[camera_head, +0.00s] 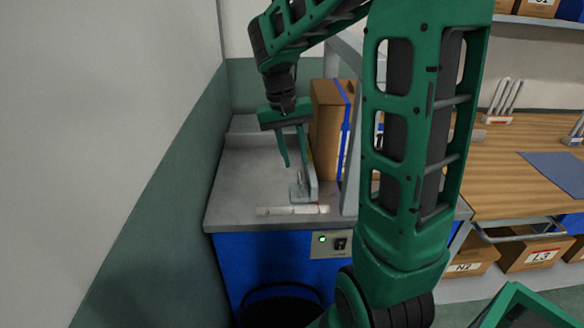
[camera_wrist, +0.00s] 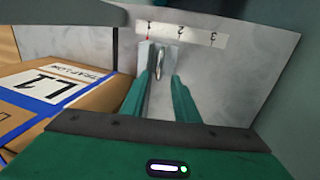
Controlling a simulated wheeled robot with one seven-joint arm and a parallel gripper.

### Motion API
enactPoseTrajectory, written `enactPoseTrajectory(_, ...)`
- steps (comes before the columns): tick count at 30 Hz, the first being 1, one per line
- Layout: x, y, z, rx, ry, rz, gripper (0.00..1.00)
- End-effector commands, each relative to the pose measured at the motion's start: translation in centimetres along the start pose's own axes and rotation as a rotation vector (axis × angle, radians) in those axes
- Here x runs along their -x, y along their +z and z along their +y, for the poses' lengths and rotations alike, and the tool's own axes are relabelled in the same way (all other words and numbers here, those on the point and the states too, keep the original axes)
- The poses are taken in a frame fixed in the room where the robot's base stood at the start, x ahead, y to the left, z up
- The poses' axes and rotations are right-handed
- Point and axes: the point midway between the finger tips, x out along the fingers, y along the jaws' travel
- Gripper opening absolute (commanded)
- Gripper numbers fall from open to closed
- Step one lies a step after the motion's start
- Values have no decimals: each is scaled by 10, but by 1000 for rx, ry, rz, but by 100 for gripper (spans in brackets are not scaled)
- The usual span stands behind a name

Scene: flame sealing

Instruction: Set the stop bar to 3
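The stop bar (camera_head: 312,180) is a grey metal piece with an upright handle, standing on the grey bench top behind a white scale strip (camera_head: 292,210). In the wrist view the stop bar's handle (camera_wrist: 160,62) is near the 1 end of the scale (camera_wrist: 180,34), which reads 1, 2, 3 from left to right. A small red mark shows by the 1. My gripper (camera_head: 296,160) points down above the bench near the stop bar. In the wrist view its green fingers (camera_wrist: 163,90) are apart, with the handle showing in the gap beyond them. I cannot tell whether they touch it.
A cardboard box with blue straps (camera_head: 326,120) stands just right of the stop bar; its L1 label (camera_wrist: 55,86) shows in the wrist view. A grey frame post (camera_head: 352,170) rises at the bench's right. A control panel with a green light (camera_head: 331,243) is on the front.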

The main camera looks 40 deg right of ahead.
Motion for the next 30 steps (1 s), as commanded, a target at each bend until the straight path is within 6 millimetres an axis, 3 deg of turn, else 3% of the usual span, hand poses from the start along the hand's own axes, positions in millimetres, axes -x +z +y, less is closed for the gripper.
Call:
enactPoseTrajectory(7,-30,0,0,0,0,-1,28)
enactPoseTrajectory(19,-37,0,0,0,-1,1,28)
enactPoseTrajectory(23,-37,0,0,0,-1,1,0)
enactPoseTrajectory(30,-37,-1,-1,-1,-2,1,0)
